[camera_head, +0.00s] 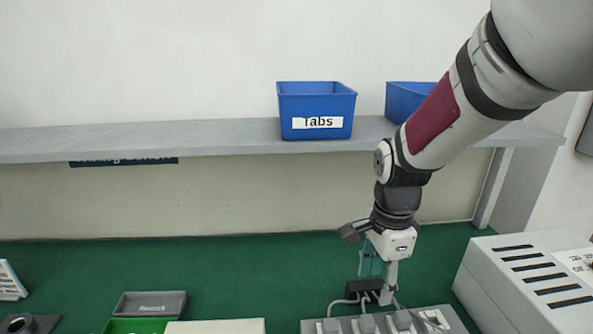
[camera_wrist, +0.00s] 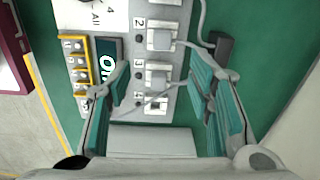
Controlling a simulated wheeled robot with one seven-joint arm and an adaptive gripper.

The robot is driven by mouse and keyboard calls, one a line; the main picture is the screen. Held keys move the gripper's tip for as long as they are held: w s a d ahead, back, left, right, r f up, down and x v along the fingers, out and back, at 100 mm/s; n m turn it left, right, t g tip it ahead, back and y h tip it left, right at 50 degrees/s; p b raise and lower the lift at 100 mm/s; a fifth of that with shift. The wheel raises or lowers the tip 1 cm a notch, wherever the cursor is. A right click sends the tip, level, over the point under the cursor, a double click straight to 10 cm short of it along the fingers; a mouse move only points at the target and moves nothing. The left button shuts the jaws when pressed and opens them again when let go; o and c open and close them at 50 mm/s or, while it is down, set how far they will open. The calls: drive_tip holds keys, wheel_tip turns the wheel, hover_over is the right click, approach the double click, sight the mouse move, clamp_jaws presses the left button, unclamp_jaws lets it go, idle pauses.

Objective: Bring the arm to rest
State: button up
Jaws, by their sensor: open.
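My gripper (camera_head: 380,280) hangs from my arm on the right side of the head view, pointing down at a grey panel (camera_head: 432,320) on the green bench. In the wrist view my gripper (camera_wrist: 160,88) shows two teal-padded fingers spread apart, with nothing held between them. Beyond them the grey panel (camera_wrist: 157,68) carries numbered positions with light blocks and grey cables. A black block (camera_head: 364,290) with cables sits by my fingertips in the head view. Whether the fingers touch anything is unclear.
A white slotted box (camera_head: 535,280) stands right of the panel. Blue bins (camera_head: 317,110) sit on the grey shelf (camera_head: 220,140) behind. A grey tray (camera_head: 150,304) is at front left. The green bench (camera_head: 240,270) is clear in the middle.

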drive_tip(key=s+r+n+t, duration=0.2)
drive_tip(key=s+r+n, duration=0.4)
drive_tip(key=s+n, duration=0.2)
drive_tip(key=s+r+n+t, duration=0.2)
drive_tip(key=s+r+n, duration=0.4)
drive_tip(key=s+n, duration=0.3)
drive_tip(key=shift+s+d+r, duration=0.15)
drive_tip(key=shift+s+r, duration=0.15)
